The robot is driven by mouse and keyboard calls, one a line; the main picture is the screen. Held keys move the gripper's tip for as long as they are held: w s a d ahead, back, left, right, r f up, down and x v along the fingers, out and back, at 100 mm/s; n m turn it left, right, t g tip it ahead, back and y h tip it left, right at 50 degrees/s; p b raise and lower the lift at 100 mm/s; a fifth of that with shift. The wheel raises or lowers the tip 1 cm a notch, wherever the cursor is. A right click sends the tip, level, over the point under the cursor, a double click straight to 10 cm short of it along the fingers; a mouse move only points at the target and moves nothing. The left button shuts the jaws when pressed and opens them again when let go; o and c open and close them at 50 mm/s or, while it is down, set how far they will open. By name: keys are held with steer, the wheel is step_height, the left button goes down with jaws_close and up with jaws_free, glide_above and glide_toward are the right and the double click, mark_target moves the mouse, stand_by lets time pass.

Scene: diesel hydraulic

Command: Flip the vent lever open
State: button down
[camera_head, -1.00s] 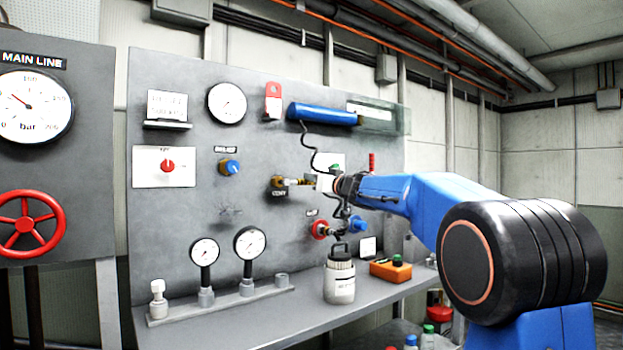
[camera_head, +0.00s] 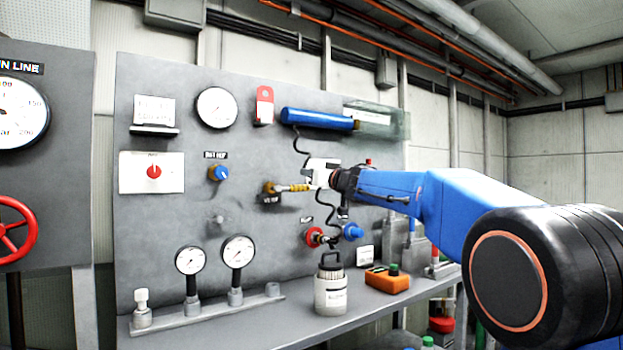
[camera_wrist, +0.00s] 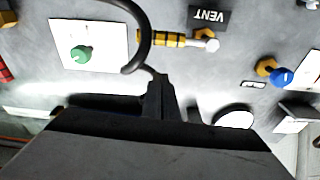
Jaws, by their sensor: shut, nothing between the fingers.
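The vent lever (camera_head: 296,187) has a yellow grip and sticks out level to the right from its brass valve (camera_head: 269,187), above the VENT label (camera_head: 269,199). In the upside-down wrist view, the lever (camera_wrist: 165,40) lies sideways beside the VENT label (camera_wrist: 208,17), its left end partly behind a black cable. My gripper (camera_head: 316,177) is at the panel, just above and right of the lever's free end. In the wrist view, my gripper (camera_wrist: 161,88) has its dark fingers together, empty, pointing at the panel. I cannot tell whether it touches the lever.
A black cable (camera_wrist: 143,35) loops close to my fingertips; it hangs from a blue cylinder (camera_head: 317,119). A green knob (camera_wrist: 82,54) on a white plate and a blue knob (camera_wrist: 282,77) are nearby. Below are a canister (camera_head: 330,293) and an orange box (camera_head: 387,281) on the shelf.

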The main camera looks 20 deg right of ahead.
steer(key=v, duration=0.9)
stand_by(0.3)
steer(key=s+d+f+m+g+h, duration=0.3)
steer(key=s+f+h, duration=0.2)
steer(key=s+f, duration=0.55)
steer(key=s+d+f+m+g+h, duration=0.25)
steer(key=s+f+h, duration=0.25)
steer(key=s+f, duration=0.6)
steer(key=s+a+f+n+g+y, duration=0.1)
steer(key=s+a+f+g+y, duration=0.1)
steer(key=s+f, duration=1)
steer(key=s+a+f+n+g+y, duration=0.1)
steer(key=s+a+f+g, duration=0.4)
steer(key=s+f, duration=0.8)
step_height(320, 180, down, 3)
steer(key=shift+s+a+f+g+y, duration=0.15)
steer(key=shift+s+a+g+y, duration=0.15)
steer(key=shift+g+y, duration=0.3)
